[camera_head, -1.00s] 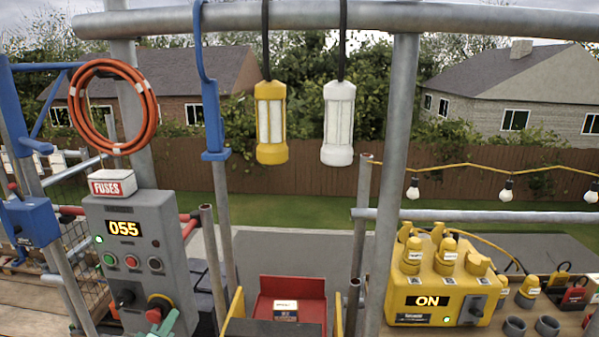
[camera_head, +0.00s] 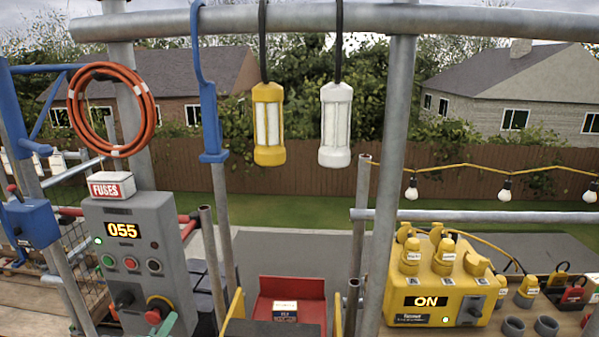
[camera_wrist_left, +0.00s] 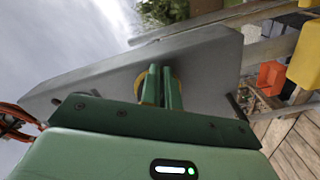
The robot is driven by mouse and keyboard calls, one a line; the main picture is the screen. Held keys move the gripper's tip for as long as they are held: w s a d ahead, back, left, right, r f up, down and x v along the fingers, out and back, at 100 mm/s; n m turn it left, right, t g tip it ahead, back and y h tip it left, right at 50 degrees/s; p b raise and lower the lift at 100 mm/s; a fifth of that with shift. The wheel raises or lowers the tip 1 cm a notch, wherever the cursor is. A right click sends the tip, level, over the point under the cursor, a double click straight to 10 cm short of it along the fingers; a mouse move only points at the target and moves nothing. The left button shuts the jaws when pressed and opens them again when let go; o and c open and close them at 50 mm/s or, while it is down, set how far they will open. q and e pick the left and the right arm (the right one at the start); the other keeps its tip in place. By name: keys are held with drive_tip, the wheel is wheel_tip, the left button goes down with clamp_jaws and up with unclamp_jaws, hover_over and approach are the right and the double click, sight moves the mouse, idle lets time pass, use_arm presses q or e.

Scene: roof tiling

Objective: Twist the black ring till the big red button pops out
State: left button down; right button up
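A grey control box (camera_head: 133,250) stands at the lower left in the head view, its display reading 055. The big red button (camera_head: 153,316) is low on its front, against a yellow-orange backing (camera_head: 160,302). I cannot make out the black ring clearly. My left gripper (camera_head: 167,322), green, is at the button's lower right. In the left wrist view its two fingers (camera_wrist_left: 161,86) are close together in front of the yellow disc (camera_wrist_left: 139,84) on the grey box (camera_wrist_left: 208,62). They hide the button there; I cannot tell whether they touch or hold anything. My right gripper is not in view.
A black knob (camera_head: 124,298) sits left of the red button, with small buttons (camera_head: 131,263) above. A fuses box (camera_head: 111,185) rests on top. Scaffold poles (camera_head: 208,250) stand just right of the box. A yellow power unit (camera_head: 430,285) is farther right.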

use_arm(q)
drive_tip(key=shift+w+a+f, duration=0.15)
drive_tip(key=shift+a+f, duration=0.05)
drive_tip(key=shift+a, duration=0.45)
drive_tip(key=shift+d+f, duration=0.1)
drive_tip(key=s+p, duration=0.3)
drive_tip(key=s, duration=0.3)
drive_tip(key=shift+f+p, duration=0.35)
drive_tip(key=shift+p, duration=0.05)
drive_tip(key=shift+s, duration=0.15)
